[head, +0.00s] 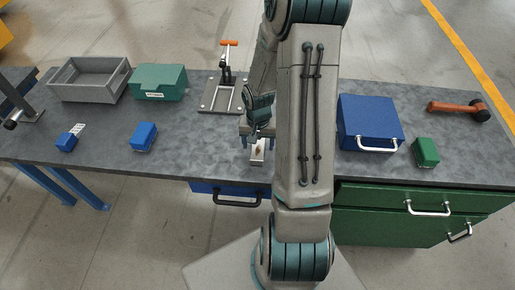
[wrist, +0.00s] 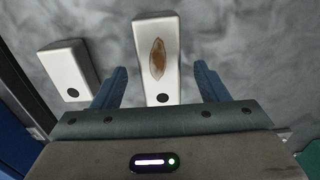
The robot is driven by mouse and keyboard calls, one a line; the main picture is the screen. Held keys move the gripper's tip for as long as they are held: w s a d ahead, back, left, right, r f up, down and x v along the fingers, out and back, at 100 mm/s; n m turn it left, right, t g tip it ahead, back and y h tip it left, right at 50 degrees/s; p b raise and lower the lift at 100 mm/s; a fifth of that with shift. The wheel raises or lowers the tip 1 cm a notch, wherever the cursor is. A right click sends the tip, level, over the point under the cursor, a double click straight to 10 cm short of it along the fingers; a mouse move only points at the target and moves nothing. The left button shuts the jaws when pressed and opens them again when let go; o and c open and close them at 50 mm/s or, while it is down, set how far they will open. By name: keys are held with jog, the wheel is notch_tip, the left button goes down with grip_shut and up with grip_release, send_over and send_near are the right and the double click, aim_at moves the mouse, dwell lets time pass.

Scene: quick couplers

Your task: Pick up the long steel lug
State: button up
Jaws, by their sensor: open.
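The long steel lug is a pale bar (wrist: 158,30) with a brown rust-like patch and a dark hole at its near end. It lies on the dark worktop in the wrist view and also shows in the head view (head: 257,158). My gripper (wrist: 161,68) is open, with one blue finger on each side of the lug's near part. Gaps show on both sides, so it does not look gripped. Finger height above the worktop is hard to tell. In the head view my gripper (head: 258,133) is partly hidden by my arm.
A shorter pale lug (wrist: 68,70) lies to the left, outside the left finger. A toggle clamp on a plate (head: 222,95) stands behind my gripper. A blue case (head: 370,120) is to the right, and a blue block (head: 144,136) to the left. The worktop's front edge is close.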

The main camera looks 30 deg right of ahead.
jog(key=shift+f, duration=0.4)
jog(key=c, duration=1.4)
jog(key=shift+c, duration=0.2)
jog(key=shift+r, duration=0.1)
